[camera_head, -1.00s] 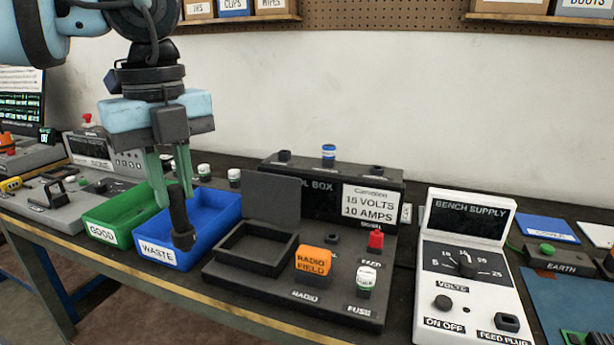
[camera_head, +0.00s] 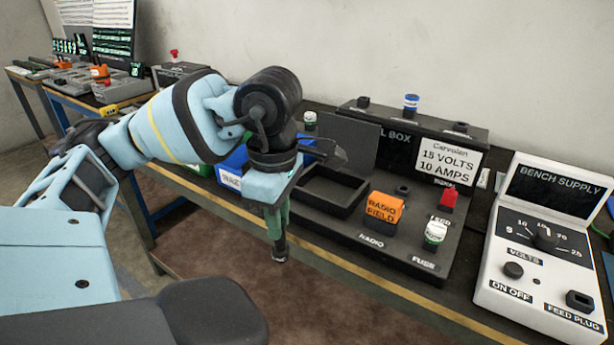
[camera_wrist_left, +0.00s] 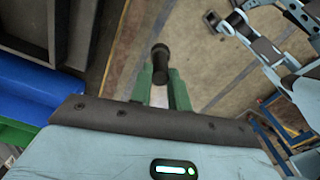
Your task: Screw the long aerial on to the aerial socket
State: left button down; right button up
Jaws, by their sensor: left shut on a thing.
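My left gripper (camera_head: 277,228) points down in front of the bench's front edge, with its green fingers shut on a dark piece (camera_head: 280,253). In the left wrist view this piece (camera_wrist_left: 160,62) is a black stubby rod with a rounded end, between the green fingers (camera_wrist_left: 160,92). Whether it is the long aerial I cannot tell. The dark box (camera_head: 420,140) on the bench carries small black sockets, one at its top left (camera_head: 363,102) and one at its top right (camera_head: 461,127). Which one is the aerial socket I cannot tell. My right gripper is not in view.
An orange radio block (camera_head: 384,207), a red cap (camera_head: 448,200) and a white-green fuse (camera_head: 434,234) stand on the box's base. An open black tray (camera_head: 312,197) is beside them. The blue waste bin (camera_head: 234,166) is partly hidden by my arm. The white bench supply (camera_head: 540,240) is right.

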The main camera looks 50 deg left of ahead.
pick_arm(q)
jog(key=w+d+f+m, duration=0.1)
jog(key=w+d+m, duration=0.1)
jog(key=d+m, duration=0.5)
jog(key=w+d+f+m, duration=0.1)
jog(key=d+m, duration=0.7)
jog(key=m, duration=0.9)
jog(key=shift+w+f+m, duration=0.3)
jog(key=shift+w+f, duration=0.05)
jog(key=shift+f, duration=0.05)
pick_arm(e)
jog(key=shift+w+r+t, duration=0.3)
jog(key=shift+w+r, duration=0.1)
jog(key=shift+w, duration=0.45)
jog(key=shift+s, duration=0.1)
